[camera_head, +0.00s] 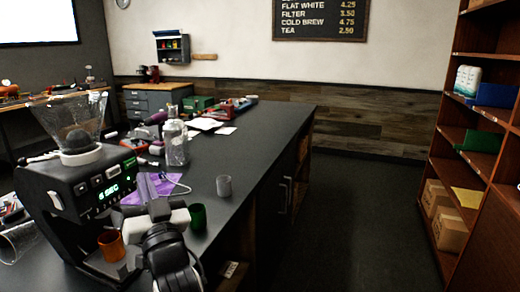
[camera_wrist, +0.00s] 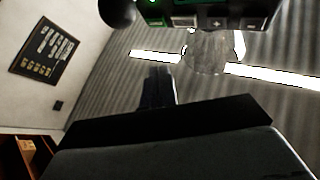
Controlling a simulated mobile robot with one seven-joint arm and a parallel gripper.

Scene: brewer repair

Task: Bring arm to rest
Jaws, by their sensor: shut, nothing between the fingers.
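My gripper (camera_wrist: 157,85) shows in the wrist view as dark fingers close together, shut and empty. In the head view my arm is folded at the front of the counter, right of the coffee grinder (camera_head: 95,190). Most of the gripper is hard to make out there. The grinder has a clear hopper and a lit display. It also shows at the top of the wrist view (camera_wrist: 205,12), flipped, with its hopper (camera_wrist: 210,52) below it. An orange cup (camera_head: 110,244) stands at the grinder's front. A green cup (camera_head: 198,218) stands just right of my arm.
The dark counter (camera_head: 265,130) holds a grey cup (camera_head: 224,186), a glass bottle (camera_head: 175,145), a purple cloth (camera_head: 150,188) and several tools farther back. A wooden shelf unit (camera_head: 468,150) stands at the right. The floor (camera_head: 355,210) between is clear.

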